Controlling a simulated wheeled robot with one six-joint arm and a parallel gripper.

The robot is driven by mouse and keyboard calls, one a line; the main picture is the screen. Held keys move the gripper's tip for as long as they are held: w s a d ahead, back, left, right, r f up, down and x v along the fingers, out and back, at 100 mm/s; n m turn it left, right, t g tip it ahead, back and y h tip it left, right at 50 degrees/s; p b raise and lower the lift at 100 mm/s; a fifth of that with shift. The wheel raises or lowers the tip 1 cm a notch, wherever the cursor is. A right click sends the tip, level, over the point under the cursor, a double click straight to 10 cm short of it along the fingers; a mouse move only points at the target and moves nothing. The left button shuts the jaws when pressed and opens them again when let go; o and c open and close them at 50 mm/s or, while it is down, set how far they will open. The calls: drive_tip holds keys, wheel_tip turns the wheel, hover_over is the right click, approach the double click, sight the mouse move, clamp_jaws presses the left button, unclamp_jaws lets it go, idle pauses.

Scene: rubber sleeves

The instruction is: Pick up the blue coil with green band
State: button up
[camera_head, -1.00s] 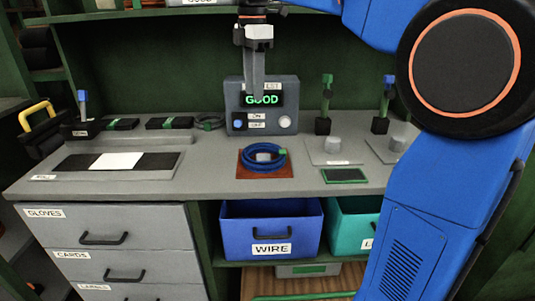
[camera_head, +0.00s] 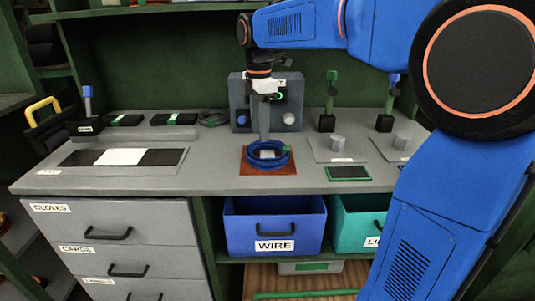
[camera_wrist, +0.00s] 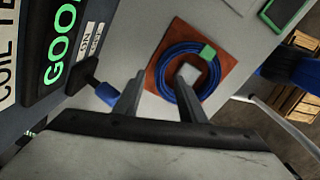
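The blue coil (camera_head: 268,164) with its green band (camera_head: 286,149) lies flat on a red-brown mat (camera_head: 246,170) on the grey bench, around a small grey post. In the wrist view the coil (camera_wrist: 161,76) shows with its green band (camera_wrist: 207,52) towards the upper right, and the post (camera_wrist: 188,72) stands inside the ring. My gripper (camera_head: 264,138) points down above the coil, in front of the tester. Its two fingers are apart and empty in the wrist view (camera_wrist: 160,80); the right fingertip overlaps the coil and post in the picture.
The grey tester (camera_head: 239,105) stands close behind the coil. To the right are plates with grey posts (camera_head: 337,143), upright green stands (camera_head: 331,95) and a green-rimmed pad (camera_head: 348,173). A blue WIRE bin (camera_head: 274,228) sits below the bench.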

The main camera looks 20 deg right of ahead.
drive_tip(key=shift+f, duration=1.4)
clamp_jaws()
drive_tip(key=shift+r, duration=0.2)
